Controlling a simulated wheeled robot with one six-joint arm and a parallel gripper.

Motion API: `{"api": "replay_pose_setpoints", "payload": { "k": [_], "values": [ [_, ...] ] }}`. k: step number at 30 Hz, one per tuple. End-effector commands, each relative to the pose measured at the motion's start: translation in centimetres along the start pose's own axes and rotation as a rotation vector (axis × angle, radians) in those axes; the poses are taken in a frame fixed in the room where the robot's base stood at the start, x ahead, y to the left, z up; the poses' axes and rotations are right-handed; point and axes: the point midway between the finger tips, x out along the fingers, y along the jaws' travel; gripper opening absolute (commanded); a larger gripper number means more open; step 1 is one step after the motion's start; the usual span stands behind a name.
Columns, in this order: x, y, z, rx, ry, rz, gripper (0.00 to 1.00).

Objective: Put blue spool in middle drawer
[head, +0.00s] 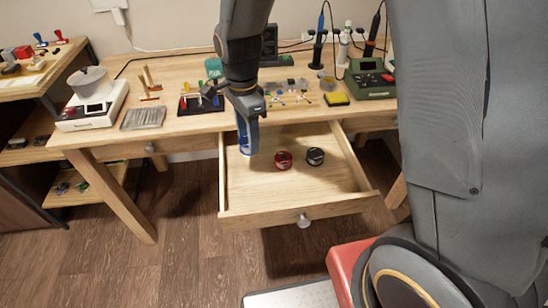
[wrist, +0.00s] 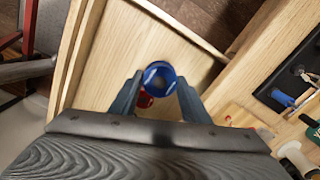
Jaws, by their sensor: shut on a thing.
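The middle drawer (head: 300,208) of the wooden workbench is pulled open. My gripper (head: 246,118) points down over the left back part of the drawer. It is shut on the blue spool (head: 246,140). In the wrist view the blue spool (wrist: 159,76) sits between the two fingertips (wrist: 157,92), seen end-on with its round hole showing. A red spool (head: 283,160) and a black spool (head: 315,156) rest on the drawer floor to the right. Part of the red spool (wrist: 145,98) shows behind the blue one in the wrist view. I cannot tell whether the blue spool touches the drawer floor.
The benchtop (head: 185,124) behind the drawer holds a white scale (head: 92,103), a green soldering station (head: 369,78), a yellow sponge (head: 336,99) and small tools. The drawer's front left floor is clear. A closed drawer (head: 165,144) lies to the left.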

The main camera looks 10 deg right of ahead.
Motion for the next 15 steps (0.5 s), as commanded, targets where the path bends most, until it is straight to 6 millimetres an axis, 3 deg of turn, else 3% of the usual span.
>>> {"api": "replay_pose_setpoints", "payload": {
  "k": [6, 15],
  "values": [
    [3.8, 0.1, 0.0, 0.004, 0.000, 0.004, 0.18],
    [6.3, 0.1, 0.0, 0.003, 0.000, 0.004, 0.18]
  ]
}}
